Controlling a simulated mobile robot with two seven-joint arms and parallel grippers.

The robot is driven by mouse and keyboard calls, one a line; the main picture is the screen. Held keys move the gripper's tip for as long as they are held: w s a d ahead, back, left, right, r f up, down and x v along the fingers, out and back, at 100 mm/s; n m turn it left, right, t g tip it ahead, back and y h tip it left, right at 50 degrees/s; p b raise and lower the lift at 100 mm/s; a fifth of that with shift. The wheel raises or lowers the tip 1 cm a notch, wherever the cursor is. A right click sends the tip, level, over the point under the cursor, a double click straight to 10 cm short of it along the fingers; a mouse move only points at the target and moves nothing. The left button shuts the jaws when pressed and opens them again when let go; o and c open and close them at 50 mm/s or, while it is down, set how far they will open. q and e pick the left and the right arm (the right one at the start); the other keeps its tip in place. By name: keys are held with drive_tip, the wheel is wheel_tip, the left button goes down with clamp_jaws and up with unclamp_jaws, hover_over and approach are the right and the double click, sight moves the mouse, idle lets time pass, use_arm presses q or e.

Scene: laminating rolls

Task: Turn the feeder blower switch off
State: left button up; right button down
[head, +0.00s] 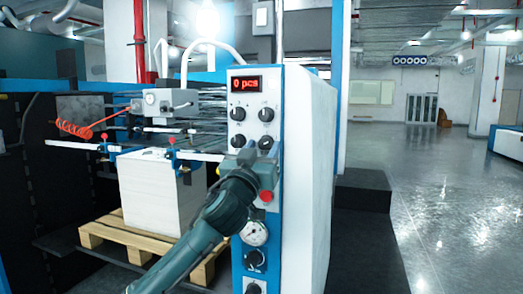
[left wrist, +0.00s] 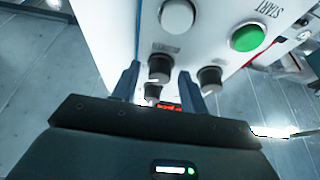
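The control panel (head: 252,125) is the white and blue front of the machine, with several dark rotary knobs under a red display (head: 246,84) reading "0 pcs". My left gripper (head: 248,155) is in front of the panel near the lower pair of knobs and hides part of it. In the left wrist view, my left gripper (left wrist: 158,80) is open. A black and grey knob (left wrist: 158,68) appears between its fingertips; contact cannot be told. Another knob (left wrist: 209,79) is just right of the right finger. The labels are too blurred to tell which is the feeder blower switch. My right gripper is out of view.
A green START button (left wrist: 246,38) and a white button (left wrist: 177,16) are close to the fingers. A paper stack (head: 150,190) stands on a pallet at left. The floor at right is open.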

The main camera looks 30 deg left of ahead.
use_arm(q)
drive_tip(key=c, duration=0.9)
drive_tip(key=shift+o, duration=0.2)
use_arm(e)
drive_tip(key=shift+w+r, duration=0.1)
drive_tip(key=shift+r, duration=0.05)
